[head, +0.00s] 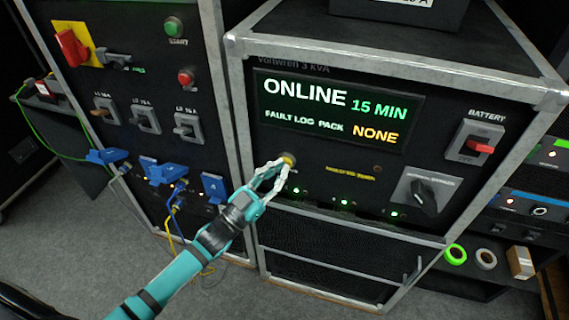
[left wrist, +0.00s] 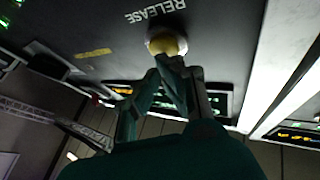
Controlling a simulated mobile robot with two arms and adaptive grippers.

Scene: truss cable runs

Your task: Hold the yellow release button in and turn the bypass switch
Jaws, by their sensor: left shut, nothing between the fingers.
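The yellow release button (head: 288,159) sits in a round pale collar on the front of the black UPS unit. In the left wrist view the yellow button (left wrist: 167,43) shows beside the word RELEASE. My left gripper (head: 281,168) is shut and empty, its fingertips at the button's face; it also shows in the left wrist view (left wrist: 170,64). The tips look to be on the button or very close, and I cannot tell whether it is pressed in. The bypass switch (head: 424,194) is a black rotary knob on a grey plate at lower right, with nothing on it. My right gripper is out of view.
The UPS display (head: 338,110) reads ONLINE 15 MIN and NONE. A red battery switch (head: 480,146) sits above the bypass switch. A rack with breakers (head: 145,118) and blue plugs (head: 167,170) stands left. Tape rolls (head: 456,254) lie at right. The space before the bypass switch is clear.

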